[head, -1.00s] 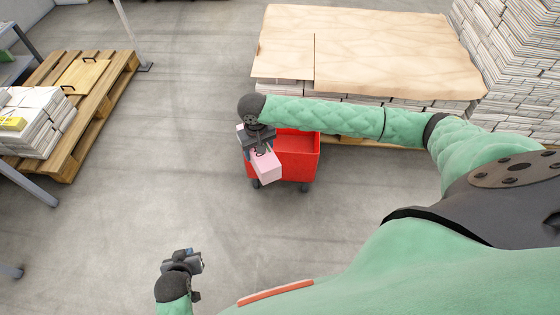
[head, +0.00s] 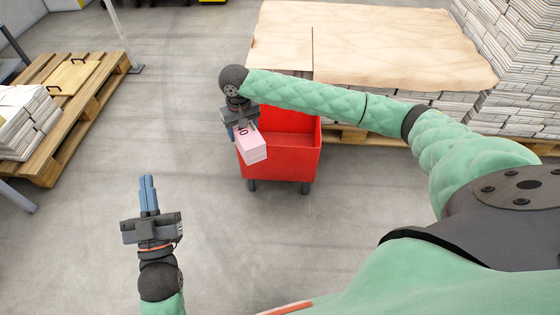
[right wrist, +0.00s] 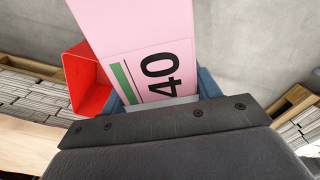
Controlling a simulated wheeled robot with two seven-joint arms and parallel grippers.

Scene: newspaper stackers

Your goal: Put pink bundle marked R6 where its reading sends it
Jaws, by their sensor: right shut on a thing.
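The pink bundle (head: 254,150) is held by my right gripper (head: 241,127), which is shut on it. The bundle hangs tilted at the front left of the red wheeled bin (head: 283,167), overlapping its left edge in the head view. In the right wrist view the pink bundle (right wrist: 140,45) carries a printed "40" beside a green bar; no R6 mark is readable. The red bin (right wrist: 88,80) shows behind it at the left. My left gripper (head: 147,182) is empty over the floor at the lower left, its blue fingers together.
A wooden pallet (head: 95,90) with newspaper stacks (head: 25,130) and a small board stands at the left. A plywood-topped stack (head: 370,45) is behind the red bin, with tall newspaper stacks (head: 510,60) at the right. The floor (head: 200,230) between is clear.

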